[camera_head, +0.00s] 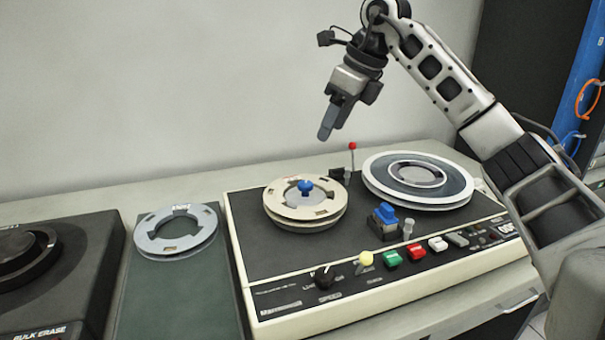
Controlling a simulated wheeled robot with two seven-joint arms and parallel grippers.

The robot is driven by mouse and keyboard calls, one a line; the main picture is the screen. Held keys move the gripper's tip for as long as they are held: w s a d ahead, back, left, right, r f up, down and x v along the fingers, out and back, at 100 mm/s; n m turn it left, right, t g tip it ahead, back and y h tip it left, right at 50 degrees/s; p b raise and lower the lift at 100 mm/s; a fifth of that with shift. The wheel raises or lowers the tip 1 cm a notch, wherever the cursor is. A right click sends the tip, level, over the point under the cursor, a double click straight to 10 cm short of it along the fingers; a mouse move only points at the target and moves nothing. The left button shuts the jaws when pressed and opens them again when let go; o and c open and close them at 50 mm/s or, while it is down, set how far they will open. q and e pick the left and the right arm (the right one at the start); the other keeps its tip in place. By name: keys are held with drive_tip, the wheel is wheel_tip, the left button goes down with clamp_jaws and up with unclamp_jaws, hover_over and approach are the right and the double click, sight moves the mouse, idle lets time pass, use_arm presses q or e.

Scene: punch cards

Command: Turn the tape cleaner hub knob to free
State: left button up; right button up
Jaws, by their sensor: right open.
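The tape cleaner (285,247) is a flat machine with a dark top and cream edges in the middle of the bench. A cream reel (279,204) sits on its left hub, with a small blue hub knob (305,187) at the centre. Which setting the knob is at is too small to tell. My right gripper (327,133) is open and empty. It hangs in the air above and behind the knob, pointing down and slightly left, clear of everything. My left gripper is not in view.
A larger white-rimmed reel (455,190) sits on the right hub. A red-tipped lever (352,147) stands between the reels. A blue block (383,215), a yellow-topped lever (366,259) and coloured buttons are in front. A grey ring (150,243) and bulk eraser (85,265) lie left.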

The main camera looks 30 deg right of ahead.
sight(306, 183)
drive_tip(key=x, duration=1.3)
drive_tip(key=shift+a+f, duration=0.15)
drive_tip(key=shift+f, duration=0.2)
drive_tip(key=shift+w, duration=0.1)
drive_tip(key=c, duration=1)
